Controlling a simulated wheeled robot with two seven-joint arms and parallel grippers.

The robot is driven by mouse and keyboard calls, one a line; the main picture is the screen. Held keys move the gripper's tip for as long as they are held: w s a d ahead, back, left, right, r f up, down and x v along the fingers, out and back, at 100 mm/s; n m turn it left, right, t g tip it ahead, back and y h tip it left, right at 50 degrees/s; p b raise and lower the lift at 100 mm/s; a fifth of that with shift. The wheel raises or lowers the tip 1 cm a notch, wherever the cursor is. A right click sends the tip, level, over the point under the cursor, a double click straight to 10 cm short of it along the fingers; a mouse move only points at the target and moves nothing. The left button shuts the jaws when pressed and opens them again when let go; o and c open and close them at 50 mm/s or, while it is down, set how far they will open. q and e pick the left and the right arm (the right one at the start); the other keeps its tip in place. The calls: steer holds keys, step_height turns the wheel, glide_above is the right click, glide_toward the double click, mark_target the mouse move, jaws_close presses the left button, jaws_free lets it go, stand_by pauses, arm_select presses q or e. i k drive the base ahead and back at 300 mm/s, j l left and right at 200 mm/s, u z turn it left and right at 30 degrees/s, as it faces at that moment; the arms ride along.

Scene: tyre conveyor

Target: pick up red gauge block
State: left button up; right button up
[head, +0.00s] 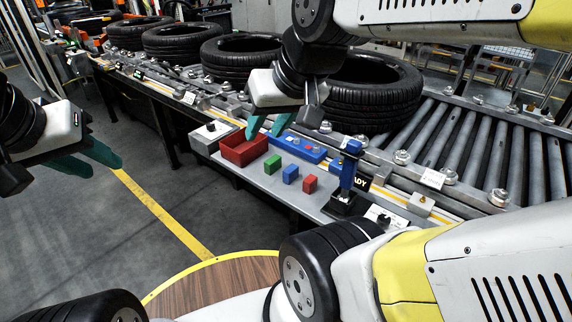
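The red gauge block (310,184) stands on the narrow grey shelf (262,182) at the conveyor's front edge, at the right end of a row with a blue block (290,173) and a green block (272,164). My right gripper (268,127) has two teal fingers apart with nothing visible between them. It hangs above and left of the red block, near the red tray, clear of the blocks. My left gripper (92,160) is at the far left over the floor, its teal fingers apart and empty, far from the blocks.
A red tray (232,156) sits at the shelf's left, beside a blue button panel (310,154). A blue upright device (348,168) on a black base stands right of the red block. Several tyres (372,105) lie on the roller conveyor behind. Floor at left is clear.

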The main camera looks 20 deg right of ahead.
mark_target(309, 184)
steer(key=l+z, duration=0.4)
steer(key=i+l+z, duration=0.1)
steer(key=z, duration=0.3)
